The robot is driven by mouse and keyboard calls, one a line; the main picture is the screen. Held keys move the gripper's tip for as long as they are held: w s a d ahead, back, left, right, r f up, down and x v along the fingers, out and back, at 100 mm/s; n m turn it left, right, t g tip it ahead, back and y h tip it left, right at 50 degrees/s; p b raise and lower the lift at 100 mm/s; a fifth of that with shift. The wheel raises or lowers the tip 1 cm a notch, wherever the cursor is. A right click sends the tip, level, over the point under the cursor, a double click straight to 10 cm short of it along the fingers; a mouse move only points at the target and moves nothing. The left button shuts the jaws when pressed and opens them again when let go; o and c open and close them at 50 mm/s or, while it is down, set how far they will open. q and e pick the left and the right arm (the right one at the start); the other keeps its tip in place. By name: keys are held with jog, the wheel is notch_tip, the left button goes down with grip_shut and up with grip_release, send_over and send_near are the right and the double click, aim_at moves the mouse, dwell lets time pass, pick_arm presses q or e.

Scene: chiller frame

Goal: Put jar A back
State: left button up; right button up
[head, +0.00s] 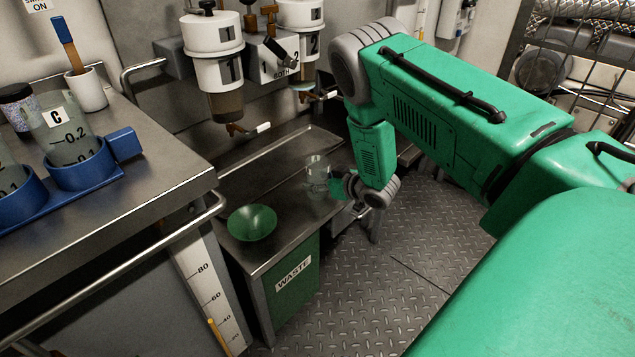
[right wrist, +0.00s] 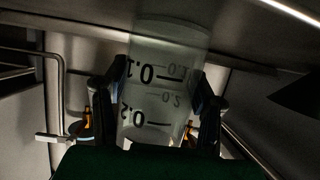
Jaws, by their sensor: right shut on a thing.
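A clear jar (head: 317,175) with dark volume marks is at the steel waste bench, right of the green funnel. It also shows in the right wrist view (right wrist: 160,90), between the fingers. No letter shows on it, so I cannot tell if it is jar A. My right gripper (head: 342,187) is shut on its side. I cannot tell whether the jar touches the bench. On the left counter, a blue rack (head: 85,177) holds jar C (head: 65,140) in a ring. Another jar (head: 8,178) is cut off at the left edge in another ring. My left gripper is not in view.
The green funnel (head: 252,223) sits in the bench top above the WASTE panel (head: 293,275). Tanks 1 (head: 218,65) and 2 (head: 300,45) hang behind with taps. A rail (head: 150,245) edges the counter. A cup with a brush (head: 87,90) stands behind the rack.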

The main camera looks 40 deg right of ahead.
jog(key=o, duration=1.3)
jog(key=shift+o, duration=0.2)
jog(key=shift+r, duration=0.1)
